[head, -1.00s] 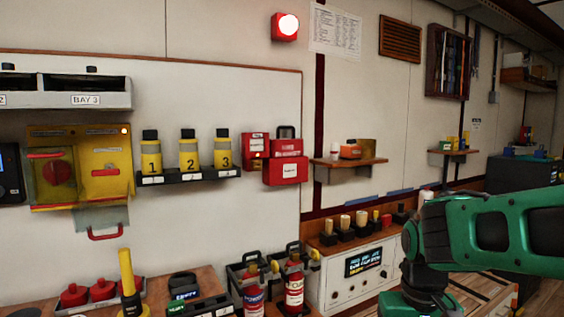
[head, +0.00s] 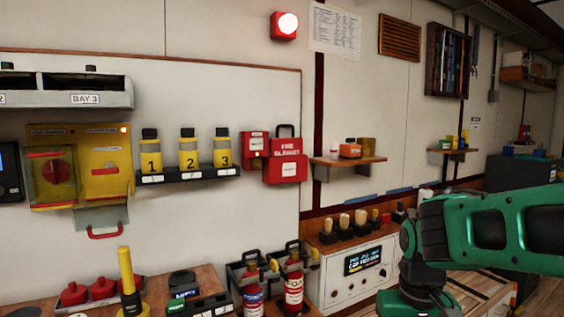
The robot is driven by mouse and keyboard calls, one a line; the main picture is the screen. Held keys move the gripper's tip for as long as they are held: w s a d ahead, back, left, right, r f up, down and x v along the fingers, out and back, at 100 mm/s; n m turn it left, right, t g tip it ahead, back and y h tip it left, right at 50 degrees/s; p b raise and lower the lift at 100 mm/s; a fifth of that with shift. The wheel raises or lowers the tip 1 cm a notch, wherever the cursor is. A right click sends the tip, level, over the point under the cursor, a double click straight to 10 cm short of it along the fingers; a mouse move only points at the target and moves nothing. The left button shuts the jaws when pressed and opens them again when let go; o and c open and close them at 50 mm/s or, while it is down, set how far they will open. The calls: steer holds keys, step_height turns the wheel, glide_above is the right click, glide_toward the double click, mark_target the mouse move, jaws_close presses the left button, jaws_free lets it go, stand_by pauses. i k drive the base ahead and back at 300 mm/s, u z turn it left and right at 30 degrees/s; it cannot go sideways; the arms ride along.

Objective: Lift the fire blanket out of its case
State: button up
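The fire blanket (head: 287,146) is a red pack with white lettering and a black loop handle on top. It sits in its red wall case (head: 286,170), which has a white label on the front. Both hang on the white wall panel, right of the yellow numbered bottles. I cannot tell exactly where blanket and case divide. My green arm is at the lower right of the head view, well to the right of the case. My gripper is not visible in this view.
A small red alarm box (head: 256,146) is mounted close on the left of the case. A wooden shelf (head: 348,161) with small items juts out to its right. Red extinguishers (head: 293,285) stand in black holders below. The wall space directly beneath the case is clear.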

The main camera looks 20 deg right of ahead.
mark_target(293, 146)
steer(key=u, duration=2)
steer(key=k, duration=1.2)
steer(key=z, duration=1.95)
steer(key=i, duration=1)
steer(key=u, duration=0.05)
